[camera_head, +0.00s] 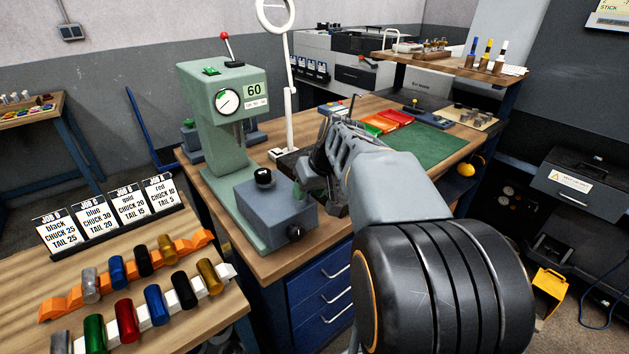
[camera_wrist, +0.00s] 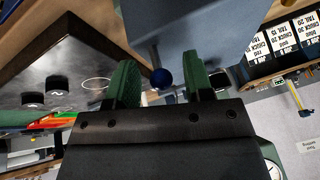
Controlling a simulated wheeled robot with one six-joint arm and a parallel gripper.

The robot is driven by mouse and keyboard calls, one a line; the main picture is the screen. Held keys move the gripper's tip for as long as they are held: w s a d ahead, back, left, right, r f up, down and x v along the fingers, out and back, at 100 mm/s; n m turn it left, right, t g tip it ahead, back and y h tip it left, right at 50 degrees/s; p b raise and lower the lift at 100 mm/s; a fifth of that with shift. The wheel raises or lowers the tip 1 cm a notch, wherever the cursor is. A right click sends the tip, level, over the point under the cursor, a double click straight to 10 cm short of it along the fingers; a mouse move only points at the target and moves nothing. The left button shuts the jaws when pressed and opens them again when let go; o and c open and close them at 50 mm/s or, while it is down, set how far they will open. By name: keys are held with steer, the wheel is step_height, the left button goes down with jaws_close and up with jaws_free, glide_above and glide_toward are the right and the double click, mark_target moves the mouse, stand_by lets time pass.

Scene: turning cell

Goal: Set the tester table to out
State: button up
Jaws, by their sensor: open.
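The green tester (camera_head: 213,115) stands on the wooden bench, with a dial, a "60" sign and a red-tipped lever on top. A blue-grey block (camera_head: 270,212) with a black knob on top and another at its front sits at its foot; I cannot tell whether this is its table. My gripper (camera_head: 312,187) is just right of the block, partly hidden by my arm. In the wrist view my gripper (camera_wrist: 163,82) is open, its green fingers apart, with a dark blue ball knob (camera_wrist: 161,78) showing between them. I cannot tell whether they touch it.
A dark plate with a white ring (camera_wrist: 95,85) lies left of the fingers in the wrist view. A green mat (camera_head: 430,143) and colored trays (camera_head: 392,118) lie farther right on the bench. Job cards (camera_head: 105,213) and colored cylinders (camera_head: 153,304) stand at the left front.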

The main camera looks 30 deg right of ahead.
steer(key=v, duration=1.3)
steer(key=shift+s+r+p, duration=0.2)
steer(key=shift+r+p, duration=0.1)
steer(key=shift+p, duration=0.1)
step_height(320, 180, down, 10)
steer(key=s+a+m+h, duration=0.1)
steer(key=a+m+h, duration=0.1)
steer(key=m, duration=0.1)
steer(key=s+a+f+n+g+p, duration=0.1)
steer(key=s+a+f+n+p, duration=0.2)
steer(key=a, duration=0.9)
step_height(320, 180, down, 4)
steer(key=s+n, duration=0.1)
steer(key=s, duration=0.1)
steer(key=shift+s+a+n, duration=0.3)
steer(key=shift+s+a, duration=0.05)
steer(key=shift+s, duration=0.05)
